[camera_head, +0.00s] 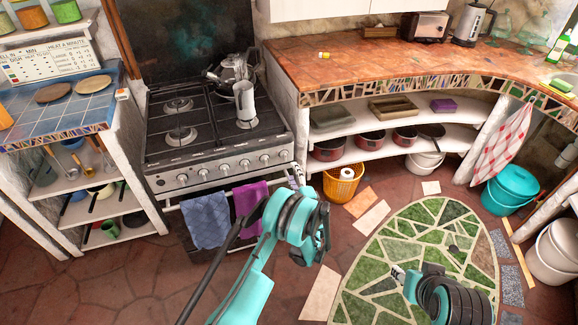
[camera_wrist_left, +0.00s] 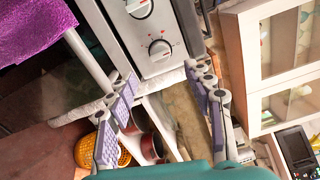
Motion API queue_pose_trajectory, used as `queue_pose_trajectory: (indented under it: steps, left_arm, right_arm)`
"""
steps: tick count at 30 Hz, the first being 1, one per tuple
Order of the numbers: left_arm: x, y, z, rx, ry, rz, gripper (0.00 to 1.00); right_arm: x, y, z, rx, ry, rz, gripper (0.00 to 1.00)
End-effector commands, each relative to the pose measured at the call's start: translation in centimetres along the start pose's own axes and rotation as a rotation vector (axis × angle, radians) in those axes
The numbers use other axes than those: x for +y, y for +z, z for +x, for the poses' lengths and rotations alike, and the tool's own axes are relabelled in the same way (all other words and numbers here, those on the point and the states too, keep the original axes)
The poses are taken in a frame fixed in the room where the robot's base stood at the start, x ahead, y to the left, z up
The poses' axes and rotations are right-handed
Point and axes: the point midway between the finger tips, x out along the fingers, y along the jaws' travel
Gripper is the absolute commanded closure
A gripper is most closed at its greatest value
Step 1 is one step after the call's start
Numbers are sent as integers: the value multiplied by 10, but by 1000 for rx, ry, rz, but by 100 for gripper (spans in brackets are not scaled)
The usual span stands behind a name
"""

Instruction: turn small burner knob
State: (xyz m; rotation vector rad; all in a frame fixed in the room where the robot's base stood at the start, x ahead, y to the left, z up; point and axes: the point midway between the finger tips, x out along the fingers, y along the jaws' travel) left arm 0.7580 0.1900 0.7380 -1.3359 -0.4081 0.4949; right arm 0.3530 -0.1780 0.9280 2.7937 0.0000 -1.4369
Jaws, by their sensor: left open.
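The stove (camera_head: 220,120) has a row of several knobs along its front panel; the rightmost knob (camera_head: 284,155) is at the panel's right end. I cannot tell by marking which knob serves the small burner. In the left wrist view, a round white knob (camera_wrist_left: 159,50) sits on the panel, with another knob (camera_wrist_left: 138,7) above it. My left gripper (camera_head: 298,177) is just below and right of the rightmost knob; its open fingers (camera_wrist_left: 160,76) are empty and apart from the knob. My right gripper (camera_head: 398,273) is over the green mosaic floor, its jaws too small to judge.
A kettle (camera_head: 232,70) and a tall grey pot (camera_head: 245,101) stand on the stove. Blue (camera_head: 206,219) and purple (camera_head: 249,197) towels hang on the oven rail below the knobs. An orange basket (camera_head: 341,187) stands right of the stove, below shelves.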

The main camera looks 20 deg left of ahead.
Motion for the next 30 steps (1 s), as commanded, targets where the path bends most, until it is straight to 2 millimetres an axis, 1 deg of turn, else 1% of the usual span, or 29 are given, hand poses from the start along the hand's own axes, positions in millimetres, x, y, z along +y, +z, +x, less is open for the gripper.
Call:
queue_pose_trajectory:
  steps: [1,3,7,23,26,29,30]
  left_arm:
    - [0,0,-9,1,0,0,48]
    - [0,-1,-18,2,0,0,48]
    - [0,0,-27,-1,0,0,48]
    - [0,0,-29,-1,1,-1,48]
    - [-7,3,-26,-3,17,-16,48]
    - [-26,12,-21,-8,63,-62,48]
    - [-36,17,-18,-11,91,-90,48]
  right_arm:
    - [0,0,0,0,0,0,60]
    - [0,0,0,0,0,0,60]
    - [0,0,0,0,0,0,60]
    - [0,0,0,0,0,0,60]
    - [0,0,0,0,0,0,60]
    - [0,0,0,0,0,0,60]
    - [0,0,0,0,0,0,60]
